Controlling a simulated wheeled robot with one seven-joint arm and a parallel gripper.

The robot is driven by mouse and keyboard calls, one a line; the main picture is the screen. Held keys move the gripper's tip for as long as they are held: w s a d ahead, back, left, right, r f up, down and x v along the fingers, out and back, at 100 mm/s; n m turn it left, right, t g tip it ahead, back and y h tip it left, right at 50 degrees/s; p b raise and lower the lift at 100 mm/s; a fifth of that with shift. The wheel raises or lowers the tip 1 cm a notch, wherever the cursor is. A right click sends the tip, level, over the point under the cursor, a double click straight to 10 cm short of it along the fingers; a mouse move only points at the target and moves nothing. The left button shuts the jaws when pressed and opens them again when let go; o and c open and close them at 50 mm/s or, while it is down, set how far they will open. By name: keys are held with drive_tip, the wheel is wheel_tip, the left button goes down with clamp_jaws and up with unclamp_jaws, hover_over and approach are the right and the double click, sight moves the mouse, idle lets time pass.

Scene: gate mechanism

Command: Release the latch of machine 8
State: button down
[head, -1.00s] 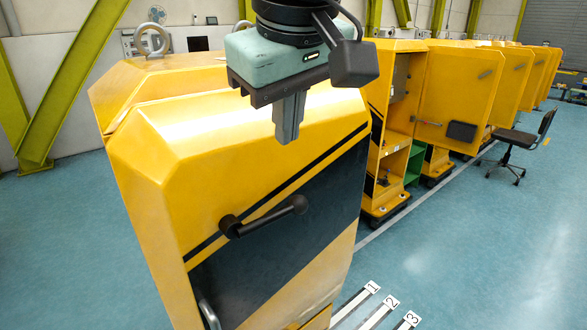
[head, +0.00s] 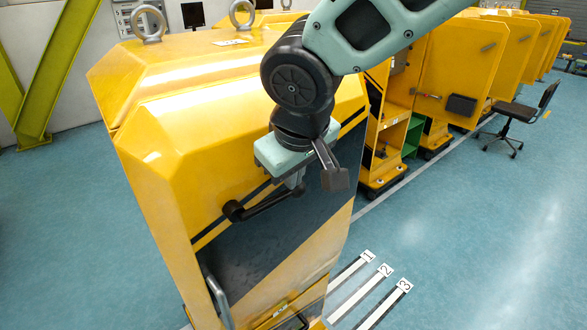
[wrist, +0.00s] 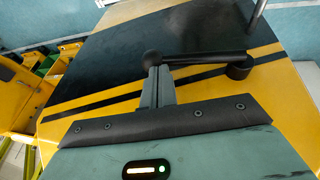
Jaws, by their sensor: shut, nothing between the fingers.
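The yellow machine (head: 170,120) has a sloped dark panel with a black stripe. A black latch handle (head: 250,208) with a round pivot at its left end is mounted on that face; in the wrist view the handle (wrist: 205,59) runs from the pivot at right to a ball knob at left. My gripper (head: 297,188) is at the knob end of the handle and partly covers it in the head view. In the wrist view my gripper (wrist: 158,75) is shut, its fingertips right at the knob. I cannot tell whether they touch it. No machine number is readable.
A metal grab bar (head: 216,300) is lower on the machine's front. Lifting eyes (head: 148,22) stand on its top. Other yellow machines (head: 460,60) line the right back, with an office chair (head: 518,120).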

sight(298, 189)
idle(0.4)
drive_tip(key=shift+w+d+f+g+y, duration=0.2)
drive_tip(key=shift+d+f+g+y, duration=0.15)
drive_tip(key=shift+f+y, duration=0.2)
drive_tip(key=shift+w+d+f+m+g+y, duration=0.1)
drive_tip(key=shift+f+m+g+y, duration=0.35)
drive_tip(key=shift+f+y, duration=0.3)
drive_tip(key=shift+f, duration=0.3)
wheel_tip(298, 189, down, 2)
drive_tip(key=b, duration=0.2)
drive_tip(key=shift+f+b, duration=0.2)
drive_tip(key=shift+b, duration=0.1)
drive_tip(key=shift+f+b, duration=0.65)
drive_tip(key=shift+f, duration=0.1)
